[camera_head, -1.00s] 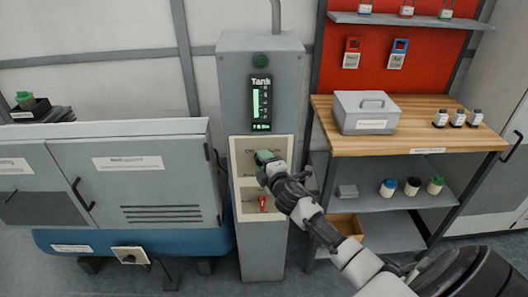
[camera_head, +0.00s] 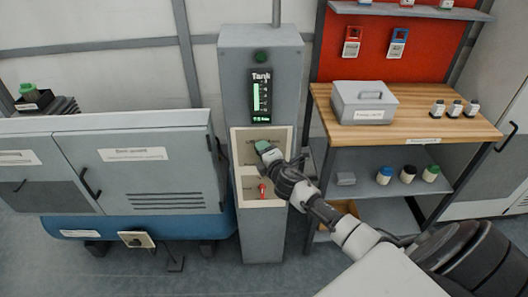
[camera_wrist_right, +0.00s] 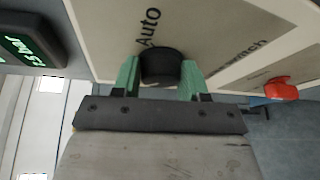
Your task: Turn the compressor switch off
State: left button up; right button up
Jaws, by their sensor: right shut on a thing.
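The grey column carries a beige switch panel (camera_head: 241,136) below a lit "Tank" display (camera_head: 261,95). In the wrist view a round black knob (camera_wrist_right: 160,66) sits on the panel beside the word "Auto" and a label ending in "switch". My right gripper (camera_head: 264,150) is at the panel, and its green fingers (camera_wrist_right: 160,82) are shut on the knob from both sides. In the head view the gripper hides the knob. I cannot read the knob's pointer position. My left gripper is not in view.
A red lever (camera_head: 262,191) sits just below the knob, and it also shows in the wrist view (camera_wrist_right: 281,88). A grey cabinet (camera_head: 130,175) above a blue tank (camera_head: 75,227) stands left. A wooden workbench (camera_head: 400,140) with a grey box (camera_head: 364,104) stands close on the right.

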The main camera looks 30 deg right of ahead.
jog(key=o, duration=0.9)
jog(key=shift+f, duration=0.1)
jog(key=v, duration=1.1)
jog(key=shift+w, duration=0.15)
